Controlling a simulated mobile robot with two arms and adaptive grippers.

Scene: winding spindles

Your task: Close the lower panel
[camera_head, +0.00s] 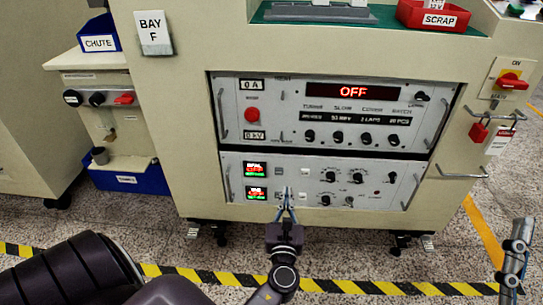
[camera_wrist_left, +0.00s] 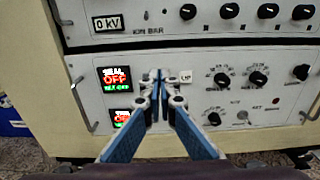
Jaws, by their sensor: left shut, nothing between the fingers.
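The lower panel (camera_head: 400,170) is a pale grey control front low in the beige cabinet, with two small displays at left, several dark knobs and a handle at each end. It also shows in the left wrist view (camera_wrist_left: 205,145). A dark gap runs along its top edge; I cannot tell whether it sits flush. My left gripper (camera_head: 287,192) is shut and empty, its tips in front of the panel, right of the displays. In the left wrist view the closed fingertips (camera_wrist_left: 160,80) overlap the panel beside a small white button. Whether they touch it is unclear.
The upper panel (camera_head: 270,95) with an OFF display is just above. A red padlock (camera_head: 478,132) and a handle bar (camera_head: 447,176) are on the cabinet's right. Striped floor tape (camera_head: 345,287) runs in front.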

